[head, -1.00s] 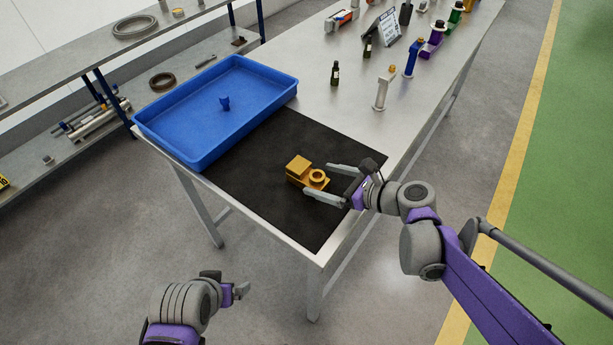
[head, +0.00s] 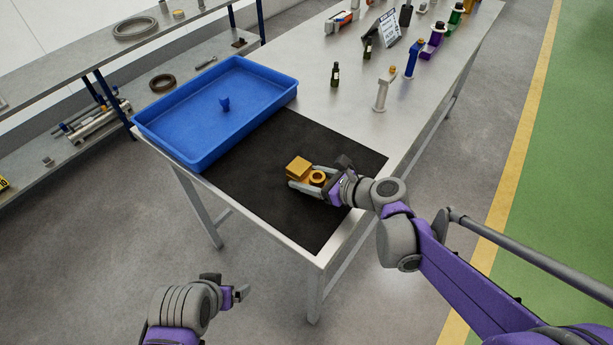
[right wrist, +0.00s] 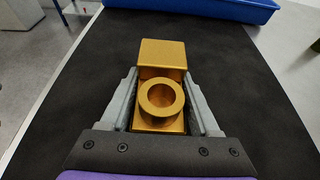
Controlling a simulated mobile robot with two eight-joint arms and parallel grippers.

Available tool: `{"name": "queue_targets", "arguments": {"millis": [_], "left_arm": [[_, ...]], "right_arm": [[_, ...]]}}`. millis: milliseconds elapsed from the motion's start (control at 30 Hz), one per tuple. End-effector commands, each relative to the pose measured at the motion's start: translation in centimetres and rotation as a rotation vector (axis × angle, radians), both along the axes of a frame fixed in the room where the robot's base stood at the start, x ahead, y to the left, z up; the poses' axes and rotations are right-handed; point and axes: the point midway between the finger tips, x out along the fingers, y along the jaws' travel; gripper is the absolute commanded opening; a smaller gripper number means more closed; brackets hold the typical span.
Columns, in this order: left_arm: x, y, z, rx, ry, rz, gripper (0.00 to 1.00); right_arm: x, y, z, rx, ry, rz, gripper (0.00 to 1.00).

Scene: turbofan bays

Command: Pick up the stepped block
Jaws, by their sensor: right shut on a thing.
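The stepped block (head: 299,166) is golden, with a raised square end and a lower end that carries a round ring. It rests on the black mat (head: 262,208). My right gripper (head: 306,178) is shut on the block's lower part, one finger along each side of the ring. The right wrist view shows the block (right wrist: 163,54) between the two fingers (right wrist: 160,100), with the raised end beyond the fingertips. My left gripper (head: 242,293) is off the table at the lower left, apart from the block; its finger opening is too small to judge.
Bottles (head: 335,73) and several coloured parts (head: 414,58) stand farther back on the table. A shelf (head: 60,65) stands at the left. The mat's front is clear.

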Motion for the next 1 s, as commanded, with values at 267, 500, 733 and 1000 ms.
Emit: {"name": "queue_targets", "arguments": {"millis": [267, 500, 733, 1000], "left_arm": [[0.0, 0.0, 0.0, 0.000, 0.000, 0.000, 0.97], [0.0, 0.0, 0.0, 0.000, 0.000, 0.000, 0.97], [0.0, 0.0, 0.6, 0.000, -0.002, 0.000, 0.97], [0.1, 0.0, 1.7, 0.000, -0.005, 0.000, 0.97]], "right_arm": [[0.0, 0.0, 0.0, 0.000, 0.000, 0.000, 0.00], [0.0, 0.0, 0.0, 0.001, -0.001, 0.000, 0.00], [0.0, 0.0, 2.4, 0.001, -0.001, 0.000, 0.00], [0.0, 0.0, 7.8, 0.001, -0.001, 0.000, 0.00]]}}
